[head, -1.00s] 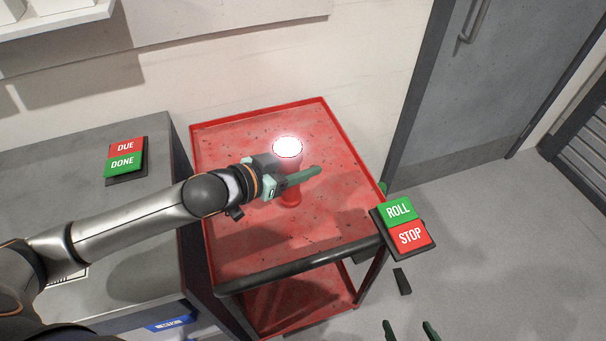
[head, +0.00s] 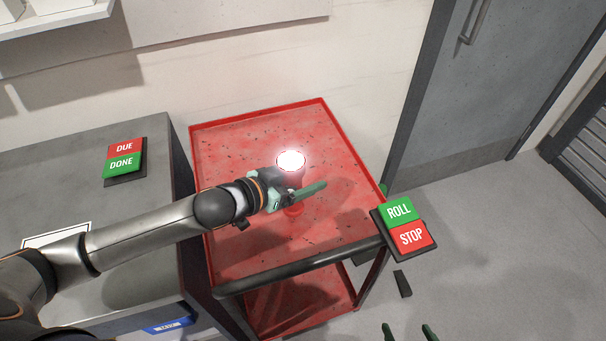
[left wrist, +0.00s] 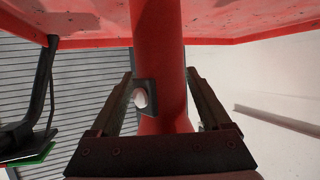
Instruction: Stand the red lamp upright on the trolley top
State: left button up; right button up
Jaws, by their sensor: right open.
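The red lamp (head: 292,181), with a glowing white top, stands about upright over the trolley top (head: 240,150). My left gripper (head: 303,191) reaches in from the left and is shut on its body. In the left wrist view the lamp's red column (left wrist: 160,50) runs between the two fingers (left wrist: 160,95), and a small dark plate with a white knob (left wrist: 141,98) shows on it. The fingers partly hide the lamp in the head view; I cannot tell whether its base touches the trolley. My right gripper (head: 410,332) is open and empty at the bottom edge.
The trolley has a raised red rim and a dark front handle (head: 300,268). A ROLL/STOP button box (head: 404,225) sits at its right corner. A grey cabinet with a DUE/DONE button box (head: 125,162) stands at left. The trolley top around the lamp is clear.

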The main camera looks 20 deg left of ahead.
aim_at(284, 183)
pick_arm(q)
jog(key=shift+r, duration=0.2)
jog(key=v, duration=1)
jog(key=shift+a+f, duration=0.1)
jog(key=shift+a, duration=0.05)
jog(key=shift+v, duration=0.9)
dwell(0.6)
